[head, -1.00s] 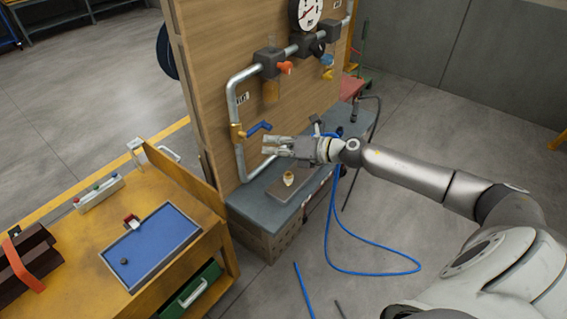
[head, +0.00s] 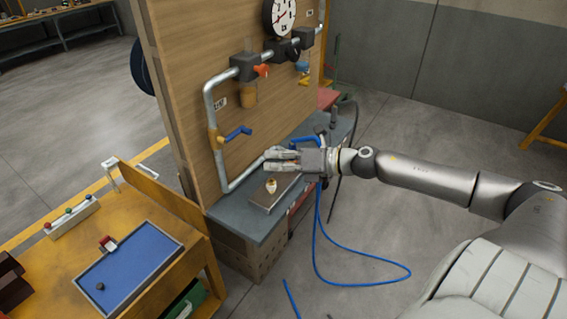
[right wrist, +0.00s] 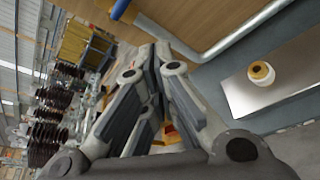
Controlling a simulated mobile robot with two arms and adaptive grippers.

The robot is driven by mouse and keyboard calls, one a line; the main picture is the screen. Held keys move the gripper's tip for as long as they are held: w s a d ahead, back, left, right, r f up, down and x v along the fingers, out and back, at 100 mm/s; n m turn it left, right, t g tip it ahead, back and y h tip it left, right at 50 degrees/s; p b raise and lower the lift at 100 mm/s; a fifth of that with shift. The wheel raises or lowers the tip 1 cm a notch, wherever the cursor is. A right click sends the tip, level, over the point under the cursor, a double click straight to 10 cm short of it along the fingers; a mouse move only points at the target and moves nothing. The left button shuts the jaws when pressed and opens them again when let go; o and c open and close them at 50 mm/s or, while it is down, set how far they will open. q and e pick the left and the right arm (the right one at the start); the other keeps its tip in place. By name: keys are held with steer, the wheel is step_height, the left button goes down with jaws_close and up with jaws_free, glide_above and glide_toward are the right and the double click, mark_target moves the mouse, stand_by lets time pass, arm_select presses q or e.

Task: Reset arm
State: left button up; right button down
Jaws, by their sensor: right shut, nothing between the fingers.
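My right gripper (head: 268,160) is shut and empty. In the head view it hangs over the grey bench top, pointing left toward the pipe on the wooden panel. Its closed fingers (right wrist: 158,75) fill the middle of the right wrist view. My right arm reaches in from the right edge of the head view. A small whitish-yellow fitting (head: 271,185) sits on a metal plate (head: 262,200) just below the gripper, apart from it. The fitting also shows in the right wrist view (right wrist: 261,73). My left gripper is not in view.
A wooden panel (head: 185,75) carries pipes, a gauge (head: 281,14) and a blue-handled valve (head: 236,132) close to the gripper. A blue hose (head: 345,282) loops on the floor. A wooden cart with a blue tray (head: 135,262) stands at lower left. Floor at right is clear.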

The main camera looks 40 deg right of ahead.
steer(key=shift+v, duration=1.2)
